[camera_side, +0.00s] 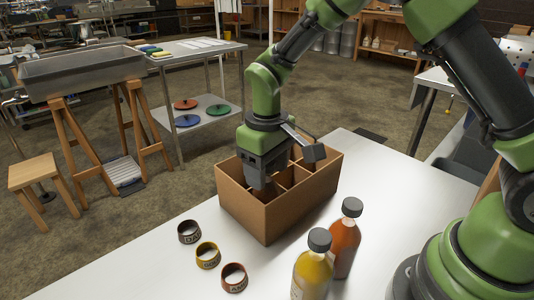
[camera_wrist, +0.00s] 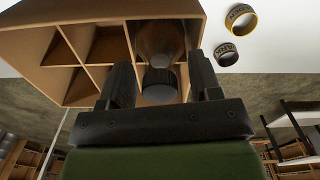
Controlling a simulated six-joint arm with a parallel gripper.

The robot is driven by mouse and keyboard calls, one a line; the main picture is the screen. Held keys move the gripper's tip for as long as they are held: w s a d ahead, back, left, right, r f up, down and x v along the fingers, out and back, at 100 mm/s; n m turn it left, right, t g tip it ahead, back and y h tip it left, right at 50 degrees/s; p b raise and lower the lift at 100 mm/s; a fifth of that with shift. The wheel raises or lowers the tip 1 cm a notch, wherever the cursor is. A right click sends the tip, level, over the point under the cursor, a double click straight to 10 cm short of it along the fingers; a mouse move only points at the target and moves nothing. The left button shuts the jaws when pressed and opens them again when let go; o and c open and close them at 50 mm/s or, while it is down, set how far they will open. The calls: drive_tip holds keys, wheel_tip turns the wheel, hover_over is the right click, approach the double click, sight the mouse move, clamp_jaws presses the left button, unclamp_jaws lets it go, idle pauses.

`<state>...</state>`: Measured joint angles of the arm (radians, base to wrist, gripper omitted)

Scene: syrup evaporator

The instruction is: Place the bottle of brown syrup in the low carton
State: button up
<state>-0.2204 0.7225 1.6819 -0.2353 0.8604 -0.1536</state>
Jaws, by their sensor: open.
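The low carton (camera_side: 268,220) is a brown divided box on the white table, and it fills the upper left of the wrist view (camera_wrist: 30,45). The bottle of brown syrup (camera_wrist: 158,38), with a dark cap, stands in a carton compartment at the side nearer the rings. My gripper (camera_side: 262,182) is over that side of the carton, pointing down, with its fingertips at or below the rim. In the wrist view my gripper (camera_wrist: 162,82) is open, with one finger on each side of the cap. Most of the bottle is hidden in the side view.
A yellow bottle (camera_side: 312,272) and an orange-red bottle (camera_side: 344,242) stand near the carton's front right. A dark ring (camera_side: 189,232), a yellow ring (camera_side: 208,256) and a red-brown ring (camera_side: 234,278) lie at the front left. Other carton compartments look empty.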

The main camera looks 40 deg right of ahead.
wheel_tip(320, 180, up, 11)
drive_tip(key=shift+f, duration=0.1)
drive_tip(key=s+d+r+m+t+y, duration=0.2)
drive_tip(key=s+d+r+m+t, duration=0.15)
drive_tip(key=s+r, duration=0.6)
drive_tip(key=s+d+f+m+t, duration=0.1)
drive_tip(key=s+f+m+t, duration=0.1)
drive_tip(key=s, duration=0.7)
drive_tip(key=shift+s+t, duration=0.3)
drive_tip(key=shift+t, duration=0.55)
